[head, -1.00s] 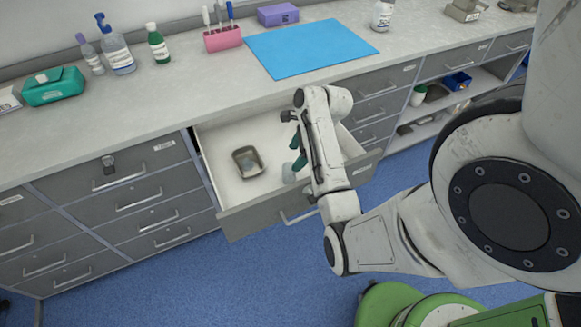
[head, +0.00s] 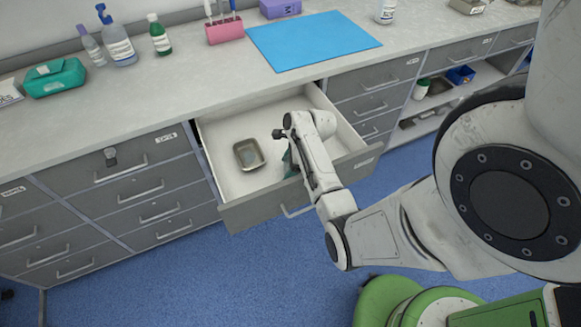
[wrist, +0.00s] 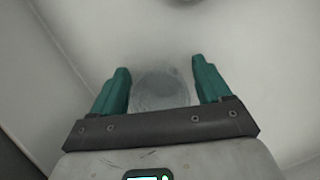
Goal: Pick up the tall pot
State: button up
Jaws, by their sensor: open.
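A clear, greyish pot (wrist: 160,92) stands in the open drawer (head: 232,128). In the wrist view it lies between the two teal fingers of my gripper (wrist: 161,78), with a gap showing on each side. My gripper is open and points down into the drawer. In the head view my gripper (head: 289,163) is over the right part of the drawer, and my arm hides the pot there. How deep the fingers reach around the pot cannot be told.
A small grey-brown tray (head: 249,154) lies in the drawer, left of my gripper. The drawer's front panel (head: 250,211) stands out from the cabinet below my arm. The counter above holds a blue mat (head: 312,42), a pink holder (head: 225,30) and several bottles.

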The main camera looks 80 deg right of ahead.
jog(key=shift+w+f, duration=0.1)
jog(key=c, duration=1)
jog(key=shift+c, duration=0.2)
